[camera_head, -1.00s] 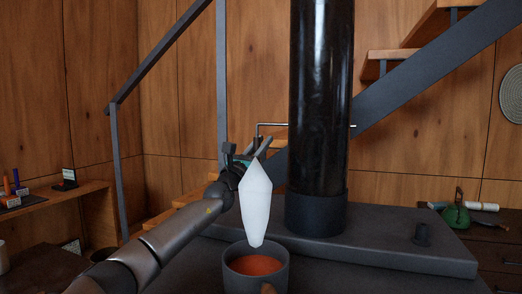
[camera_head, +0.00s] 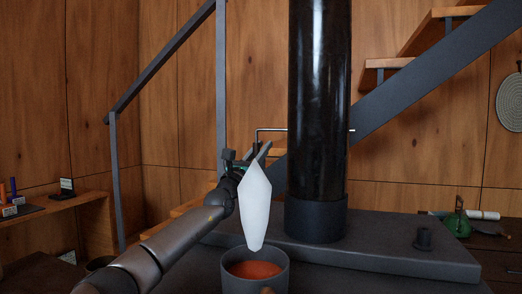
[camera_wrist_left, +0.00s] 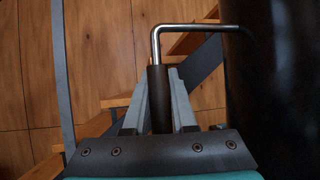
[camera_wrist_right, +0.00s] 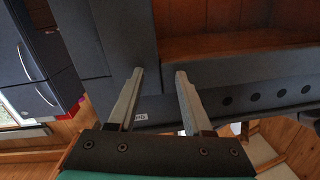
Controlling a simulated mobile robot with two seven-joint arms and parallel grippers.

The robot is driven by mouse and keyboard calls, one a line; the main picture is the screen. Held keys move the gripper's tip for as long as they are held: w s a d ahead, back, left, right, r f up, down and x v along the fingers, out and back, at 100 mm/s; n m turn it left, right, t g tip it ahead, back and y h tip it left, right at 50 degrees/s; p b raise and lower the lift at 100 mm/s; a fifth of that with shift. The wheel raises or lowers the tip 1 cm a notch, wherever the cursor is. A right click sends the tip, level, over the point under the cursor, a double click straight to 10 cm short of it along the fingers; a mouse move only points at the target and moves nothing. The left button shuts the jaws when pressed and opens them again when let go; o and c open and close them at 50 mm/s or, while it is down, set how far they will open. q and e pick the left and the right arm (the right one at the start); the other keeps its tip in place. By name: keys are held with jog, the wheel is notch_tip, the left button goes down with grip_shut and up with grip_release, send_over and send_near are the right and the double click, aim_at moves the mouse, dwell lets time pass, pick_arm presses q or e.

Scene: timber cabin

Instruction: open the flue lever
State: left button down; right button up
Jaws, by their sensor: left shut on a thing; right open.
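The flue lever (camera_head: 271,130) is a thin bent metal rod that enters the left side of the black flue pipe (camera_head: 319,100). Its short end turns down into a dark cylindrical handle. In the left wrist view the rod (camera_wrist_left: 188,28) bends at the top left, and the handle (camera_wrist_left: 158,97) hangs upright between my fingers. My left gripper (camera_head: 258,153) is shut on this handle; a white pointed shape partly hides it in the head view. My right gripper (camera_wrist_right: 160,74) is open and empty, seen only in its wrist view, with dark panels beyond it.
A dark knob (camera_head: 423,240) sits on the stove top (camera_head: 380,258) at the right. A green object (camera_head: 458,222) lies farther right. Stairs and a railing are behind.

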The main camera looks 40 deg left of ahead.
pick_arm(q)
jog(key=shift+r, duration=0.2)
jog(key=c, duration=1.2)
grip_release()
jog(key=o, duration=0.5)
jog(key=shift+f, duration=0.2)
jog(key=shift+c, duration=0.2)
pick_arm(e)
jog(key=shift+f, duration=0.1)
pick_arm(q)
jog(key=p+v, duration=0.1)
jog(key=v, duration=0.2)
jog(key=shift+w, duration=0.1)
jog(key=p+v, duration=0.3)
jog(key=v, duration=0.9)
pick_arm(e)
jog(key=d+f+g+h, duration=0.3)
jog(key=d+g, duration=0.3)
jog(key=g, duration=0.1)
jog(key=shift+s+d+f+n+h, duration=0.2)
jog(key=shift+n+h, duration=0.1)
jog(key=shift+n, duration=0.1)
